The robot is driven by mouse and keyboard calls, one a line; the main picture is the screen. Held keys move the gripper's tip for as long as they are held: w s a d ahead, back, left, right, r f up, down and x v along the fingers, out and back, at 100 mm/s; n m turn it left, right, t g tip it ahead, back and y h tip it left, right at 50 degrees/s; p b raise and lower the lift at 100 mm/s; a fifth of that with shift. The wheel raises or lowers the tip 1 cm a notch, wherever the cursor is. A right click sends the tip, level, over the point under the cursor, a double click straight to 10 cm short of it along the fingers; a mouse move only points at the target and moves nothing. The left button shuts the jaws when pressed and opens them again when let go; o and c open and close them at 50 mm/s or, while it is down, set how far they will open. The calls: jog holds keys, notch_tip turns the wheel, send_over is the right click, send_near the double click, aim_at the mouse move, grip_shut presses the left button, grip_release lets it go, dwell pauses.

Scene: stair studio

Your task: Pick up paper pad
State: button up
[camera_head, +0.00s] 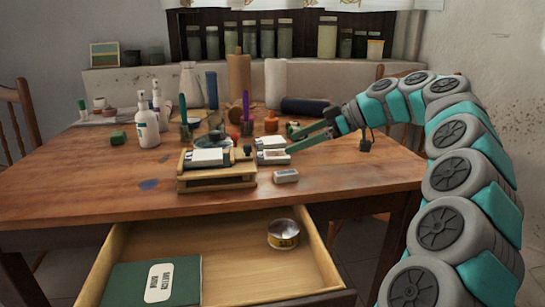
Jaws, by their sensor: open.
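My gripper (288,145) reaches in from the right over the table, its two teal fingers apart. Its tips are close to two small white-topped blocks that look like paper pads, one farther back (270,142) and one nearer (273,157). I cannot tell whether the fingers touch either one. Another white pad-like thing (207,156) lies on a low wooden stand (216,183) to the left. A green sketchbook with a white label (122,284) lies in the open drawer. Which of these is the paper pad is not clear.
The wooden table (90,190) has free room at its front left and right. A small white block (286,176) lies near the front. Bottles (148,128) and paint tubs crowd the back. The open drawer (230,272) juts out and holds a round tin (283,235).

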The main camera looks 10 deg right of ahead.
aim_at(276, 154)
jog(key=shift+s+f+x, duration=0.1)
jog(key=shift+f+x, duration=0.05)
jog(key=shift+x, duration=1.15)
jog(key=shift+s+f+x, duration=0.15)
jog(key=shift+f+x, duration=0.05)
jog(key=shift+x, duration=1.1)
jog(key=shift+d, duration=0.1)
jog(key=c, duration=1.3)
